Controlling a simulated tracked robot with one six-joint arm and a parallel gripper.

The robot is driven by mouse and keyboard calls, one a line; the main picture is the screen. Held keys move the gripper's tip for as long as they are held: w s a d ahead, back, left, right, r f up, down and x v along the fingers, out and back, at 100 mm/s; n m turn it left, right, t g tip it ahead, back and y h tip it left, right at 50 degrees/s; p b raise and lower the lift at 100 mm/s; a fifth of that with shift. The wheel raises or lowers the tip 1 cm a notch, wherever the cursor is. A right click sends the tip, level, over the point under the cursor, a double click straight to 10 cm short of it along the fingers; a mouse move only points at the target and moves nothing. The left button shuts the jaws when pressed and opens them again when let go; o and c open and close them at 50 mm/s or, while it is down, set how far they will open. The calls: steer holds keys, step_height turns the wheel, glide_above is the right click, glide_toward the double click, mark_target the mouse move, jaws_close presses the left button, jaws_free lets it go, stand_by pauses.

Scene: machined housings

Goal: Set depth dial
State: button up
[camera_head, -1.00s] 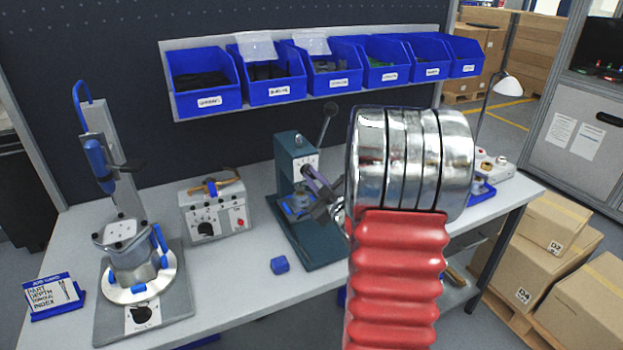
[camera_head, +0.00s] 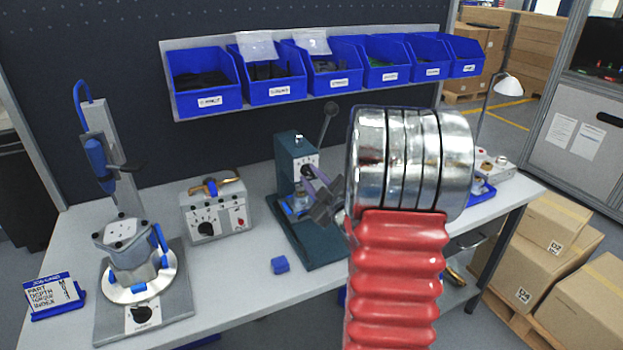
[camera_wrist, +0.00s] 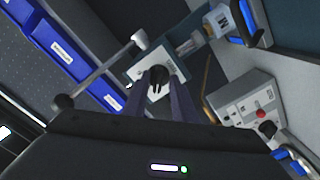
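A green bench press (camera_head: 296,160) stands mid-bench. Its pale front plate carries a dark round dial knob, which shows clearly in the wrist view (camera_wrist: 157,84). In the head view the knob (camera_head: 306,172) is small and partly hidden by my gripper. My gripper (camera_head: 316,176) points at the plate from the front right. In the wrist view its two purple-grey fingers (camera_wrist: 158,82) are apart, with the knob between or just beyond their tips. I see no clear contact. The dial's marks are too small to read.
A grey box with a black knob (camera_head: 215,208) and a fixture with a clamped housing (camera_head: 130,248) stand to the left. A job card (camera_head: 53,294) is at the front left. The press lever (camera_head: 328,120) rises above.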

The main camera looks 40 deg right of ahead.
steer(key=shift+o, duration=0.4)
steer(key=shift+s+d, duration=0.1)
steer(key=shift+s, duration=0.55)
steer(key=v, duration=1.2)
steer(key=shift+s+a, duration=0.25)
steer(key=shift+a, duration=0.05)
